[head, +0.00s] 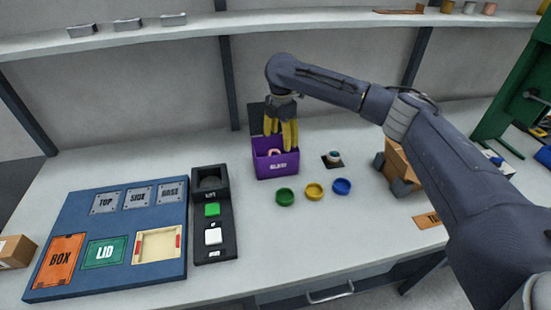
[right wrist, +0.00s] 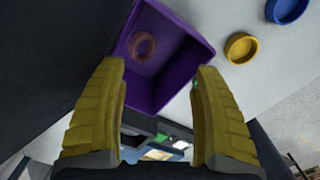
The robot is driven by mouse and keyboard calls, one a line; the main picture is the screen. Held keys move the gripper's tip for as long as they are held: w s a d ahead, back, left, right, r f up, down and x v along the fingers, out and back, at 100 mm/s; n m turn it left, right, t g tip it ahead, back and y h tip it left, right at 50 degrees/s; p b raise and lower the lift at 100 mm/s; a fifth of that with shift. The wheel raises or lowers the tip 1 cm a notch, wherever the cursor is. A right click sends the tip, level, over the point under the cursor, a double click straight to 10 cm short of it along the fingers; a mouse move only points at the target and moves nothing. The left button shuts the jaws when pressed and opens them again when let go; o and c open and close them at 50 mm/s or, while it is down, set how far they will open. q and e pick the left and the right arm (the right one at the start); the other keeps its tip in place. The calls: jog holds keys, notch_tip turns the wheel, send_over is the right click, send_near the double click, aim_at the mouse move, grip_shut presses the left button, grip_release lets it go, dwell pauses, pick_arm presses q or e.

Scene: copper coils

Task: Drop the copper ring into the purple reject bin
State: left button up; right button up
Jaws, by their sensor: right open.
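The purple reject bin (head: 276,165) stands on the table near the middle in the head view, and it also shows in the right wrist view (right wrist: 178,92). The copper ring (right wrist: 143,47) lies inside the bin near one wall in the right wrist view; a part of it shows above the bin's front wall in the head view (head: 274,152). My right gripper (head: 281,144) is above the bin with its yellow fingers pointing down. In the right wrist view its fingers (right wrist: 162,95) are wide apart with nothing between them. My left gripper is not in view.
A black panel with buttons (head: 212,215) and a blue board (head: 110,235) lie to the left. A brown box (head: 400,165) stands right, partly behind my right arm.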

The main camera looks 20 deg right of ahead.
notch_tip(320, 180, up, 11)
jog(key=shift+f, duration=0.2)
dwell(0.6)
